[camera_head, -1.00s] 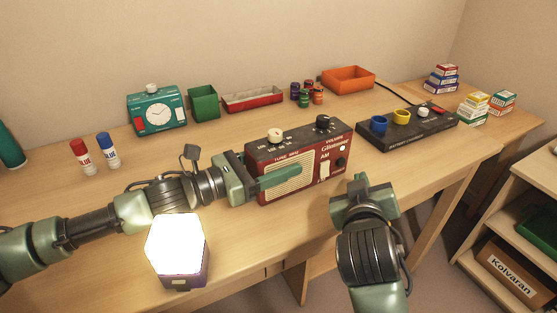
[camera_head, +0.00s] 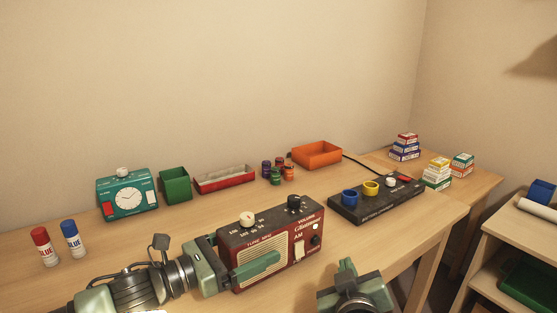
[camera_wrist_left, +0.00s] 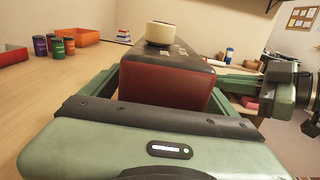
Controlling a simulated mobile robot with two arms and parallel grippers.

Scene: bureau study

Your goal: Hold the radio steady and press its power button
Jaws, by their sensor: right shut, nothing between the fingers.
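The dark red radio (camera_head: 300,232) stands upright on the desk, with a cream knob and a black knob on top. Its front has a striped grille, a cream switch (camera_head: 299,249), a dark round knob and a small pale spot. My left gripper (camera_head: 255,266) is shut on the radio's left end, one finger along the front grille. The left wrist view shows the radio (camera_wrist_left: 165,82) between the two fingers. My right gripper (camera_head: 347,268) is shut and empty, in front of the radio's right end and apart from it. It is partly cut off below.
A black battery box (camera_head: 375,205) with coloured rings stands right of the radio. Glue sticks (camera_head: 57,243) stand at left. A shelf (camera_head: 515,235) is at right.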

